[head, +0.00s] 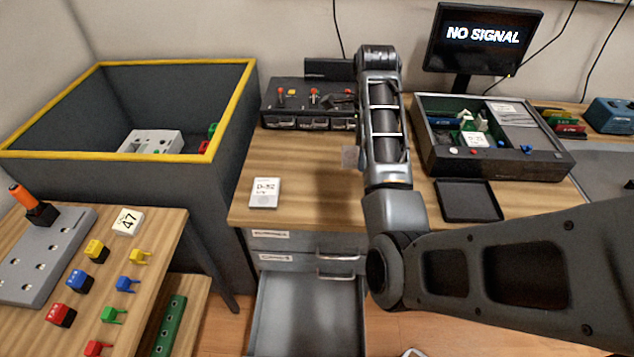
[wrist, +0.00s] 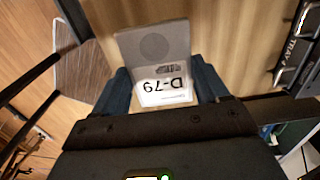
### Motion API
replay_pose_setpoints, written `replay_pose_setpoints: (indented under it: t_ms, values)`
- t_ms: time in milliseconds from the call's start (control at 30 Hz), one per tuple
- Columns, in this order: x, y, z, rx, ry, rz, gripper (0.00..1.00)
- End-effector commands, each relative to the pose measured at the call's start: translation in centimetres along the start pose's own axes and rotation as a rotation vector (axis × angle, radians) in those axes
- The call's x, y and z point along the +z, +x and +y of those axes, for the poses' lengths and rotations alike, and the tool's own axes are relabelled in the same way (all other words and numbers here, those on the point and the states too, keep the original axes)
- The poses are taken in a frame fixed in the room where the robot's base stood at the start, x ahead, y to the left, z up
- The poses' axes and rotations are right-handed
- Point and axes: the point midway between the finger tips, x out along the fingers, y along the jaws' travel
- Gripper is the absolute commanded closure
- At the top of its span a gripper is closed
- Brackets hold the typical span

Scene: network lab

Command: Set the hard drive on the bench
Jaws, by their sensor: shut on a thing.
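A grey hard drive (wrist: 155,60) with a white label reading D-79 is between the fingers of my gripper (wrist: 165,92) in the wrist view. My gripper is shut on it, with wooden bench top behind it. In the head view my arm hides the gripper and most or all of this drive. The wooden bench (head: 310,205) stands in the middle of the head view. I cannot tell whether the held drive touches the bench.
Another labelled drive (head: 264,193) lies at the bench's front left. A black box with small drawers (head: 310,105) stands at the back. An open case (head: 540,165) and a dark tray (head: 468,201) are at right. A lower drawer (head: 305,310) is open. Bare bench lies left of my arm.

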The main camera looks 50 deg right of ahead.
Motion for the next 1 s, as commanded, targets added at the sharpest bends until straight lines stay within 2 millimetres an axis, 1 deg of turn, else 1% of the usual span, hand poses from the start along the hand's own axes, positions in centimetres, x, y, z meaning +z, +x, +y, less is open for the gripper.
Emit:
replay_pose_setpoints:
  t_ms: [33,233,400,500,667,767,900,1000]
  values:
    - [1.0,1.2,0.1,0.000,-0.005,0.001,0.64]
    - [5.2,3.9,0.6,-0.001,-0.009,-0.001,0.64]
    - [8.5,5.3,1.1,0.000,-0.008,0.001,0.64]
    - [9.8,5.8,1.2,0.001,-0.007,0.000,0.64]
    - [10.6,6.5,1.3,0.000,-0.006,0.000,0.64]
    - [10.6,7.6,1.4,0.002,-0.005,0.001,0.64]
    - [10.6,9.6,1.4,0.002,-0.006,0.002,0.64]
    - [10.6,10.3,1.4,0.001,-0.006,0.001,0.64]
